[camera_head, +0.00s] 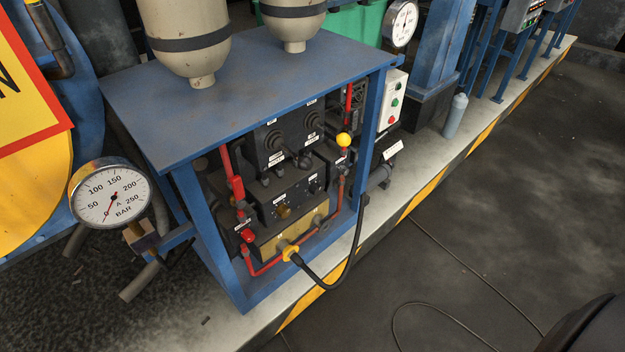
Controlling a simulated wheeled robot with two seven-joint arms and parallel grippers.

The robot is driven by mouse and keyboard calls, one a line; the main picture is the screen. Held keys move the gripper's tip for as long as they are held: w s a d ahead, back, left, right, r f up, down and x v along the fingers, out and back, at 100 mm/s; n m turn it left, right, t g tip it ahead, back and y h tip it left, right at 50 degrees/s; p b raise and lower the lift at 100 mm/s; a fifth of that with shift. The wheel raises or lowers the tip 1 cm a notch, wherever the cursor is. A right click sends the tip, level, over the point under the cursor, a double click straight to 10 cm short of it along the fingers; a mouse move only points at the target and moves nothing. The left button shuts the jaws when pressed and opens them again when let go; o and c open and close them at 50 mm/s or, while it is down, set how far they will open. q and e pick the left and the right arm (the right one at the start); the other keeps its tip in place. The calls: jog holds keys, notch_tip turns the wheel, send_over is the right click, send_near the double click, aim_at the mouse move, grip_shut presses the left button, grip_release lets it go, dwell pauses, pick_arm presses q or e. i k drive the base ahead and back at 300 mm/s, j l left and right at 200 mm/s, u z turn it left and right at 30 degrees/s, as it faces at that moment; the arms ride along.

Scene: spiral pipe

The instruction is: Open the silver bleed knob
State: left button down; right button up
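A blue-framed pump unit (180,120) stands on the concrete ledge in the left half of the head view. Inside it are black control panels (292,197) with small dials and switches. A brass-coloured knob (283,211) sits on the lower panel. A small pale fitting (318,219) shows on the tan block below it. I cannot tell which small part is the silver bleed knob, or whether it is open. A red knob (248,236) and a yellow ball knob (343,139) sit on the red pipes. Neither of my grippers is in view.
A round gauge A (110,193) juts out left of the frame. Another gauge (402,23) stands behind right. Two beige tanks (190,40) rest on top. A black hose (340,280) loops out in front from a yellow fitting (290,251). The dark floor at right is mostly clear, with thin cables.

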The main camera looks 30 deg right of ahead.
aim_at(342, 169)
jog(key=i+l+z, duration=0.3)
jog(key=i+l, duration=0.2)
jog(key=i+l+z, duration=0.3)
jog(key=i, duration=0.25)
